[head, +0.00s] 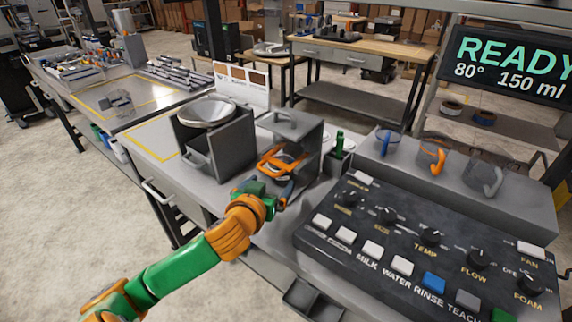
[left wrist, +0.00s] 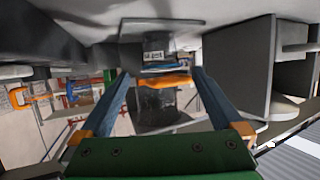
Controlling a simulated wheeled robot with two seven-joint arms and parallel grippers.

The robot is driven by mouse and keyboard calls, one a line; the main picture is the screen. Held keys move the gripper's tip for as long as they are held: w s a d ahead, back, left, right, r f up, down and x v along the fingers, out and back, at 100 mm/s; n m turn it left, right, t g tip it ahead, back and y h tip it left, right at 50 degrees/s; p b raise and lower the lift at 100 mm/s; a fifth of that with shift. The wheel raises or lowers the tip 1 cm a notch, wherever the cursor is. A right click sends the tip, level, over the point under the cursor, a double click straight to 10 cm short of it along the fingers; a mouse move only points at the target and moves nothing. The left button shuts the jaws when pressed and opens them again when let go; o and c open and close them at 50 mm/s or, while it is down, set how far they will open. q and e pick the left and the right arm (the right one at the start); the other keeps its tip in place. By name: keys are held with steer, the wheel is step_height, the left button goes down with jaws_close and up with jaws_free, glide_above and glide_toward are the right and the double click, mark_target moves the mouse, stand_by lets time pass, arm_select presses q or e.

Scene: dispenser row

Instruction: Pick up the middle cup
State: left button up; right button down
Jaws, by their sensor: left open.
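Three cups stand in a row on a grey ledge at the right of the head view. The blue cup (head: 387,143) is at the left, the orange cup (head: 432,158) in the middle and the grey cup (head: 483,175) at the right. My left gripper (head: 279,180) is open, well left of the cups and near the front of a grey dispenser (head: 312,140). In the left wrist view an orange bar (left wrist: 163,81) crosses between the spread fingers; whether they touch it cannot be told. An orange hooked handle (left wrist: 18,98) shows at far left there. My right gripper is out of view.
A black button panel (head: 400,240) lies before the cups. A grey box with a bowl (head: 207,112) stands left of the dispenser. A green bottle (head: 339,143) stands between dispenser and cups. A screen (head: 510,65) reads READY. An orange piece (head: 280,160) lies at the dispenser's front.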

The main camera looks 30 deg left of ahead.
arm_select(q)
steer(key=x, duration=0.9)
steer(key=shift+w, duration=0.1)
steer(key=shift+r, duration=0.1)
steer(key=shift+c, duration=0.4)
steer(key=c, duration=1.2)
steer(key=shift+o, duration=0.2)
steer(key=shift+a, duration=0.1)
